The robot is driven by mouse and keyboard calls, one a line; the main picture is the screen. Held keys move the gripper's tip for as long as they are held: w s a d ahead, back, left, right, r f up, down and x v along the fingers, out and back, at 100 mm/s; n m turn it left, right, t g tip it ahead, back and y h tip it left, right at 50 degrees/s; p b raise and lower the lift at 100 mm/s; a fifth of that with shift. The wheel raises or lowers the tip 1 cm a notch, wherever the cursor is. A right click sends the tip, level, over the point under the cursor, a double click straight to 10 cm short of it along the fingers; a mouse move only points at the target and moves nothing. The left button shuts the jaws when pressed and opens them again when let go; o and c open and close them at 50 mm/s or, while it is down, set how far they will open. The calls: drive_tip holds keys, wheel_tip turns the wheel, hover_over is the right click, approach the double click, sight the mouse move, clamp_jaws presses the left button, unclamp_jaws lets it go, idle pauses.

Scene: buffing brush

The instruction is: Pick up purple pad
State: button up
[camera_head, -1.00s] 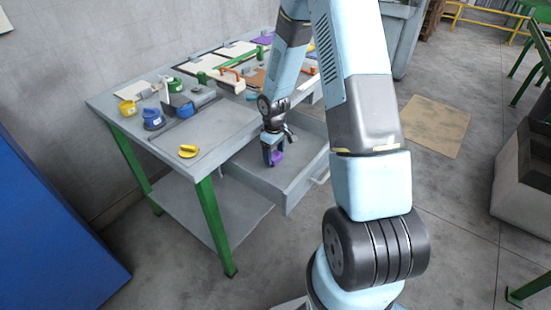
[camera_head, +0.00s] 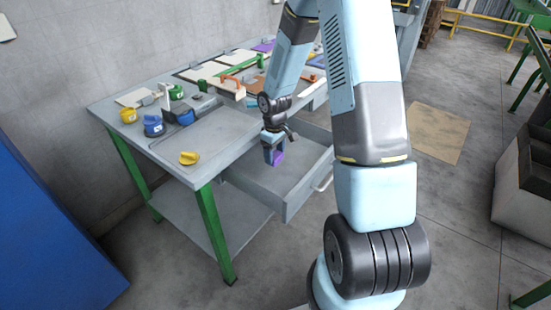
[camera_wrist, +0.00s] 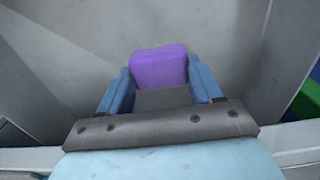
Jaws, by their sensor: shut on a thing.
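The purple pad (camera_wrist: 158,66) is between the two blue fingers of my gripper (camera_wrist: 160,88) in the wrist view. My gripper is shut on it. In the head view the purple pad (camera_head: 278,158) shows at the lower end of my gripper (camera_head: 272,156), over the open grey drawer (camera_head: 262,188) of the workbench. The pad looks clear of the drawer floor, but the exact gap is hard to tell.
The grey bench (camera_head: 205,135) with green legs holds a yellow-knobbed piece (camera_head: 189,158) near its front edge. Blue (camera_head: 153,126), yellow (camera_head: 128,115) and green (camera_head: 176,92) knobbed pieces stand at the back left. The drawer's walls surround my gripper.

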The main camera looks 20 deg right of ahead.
drive_tip(key=s+r, duration=0.9)
drive_tip(key=s, duration=0.4)
drive_tip(key=shift+s+r, duration=0.15)
drive_tip(key=shift+s, duration=0.2)
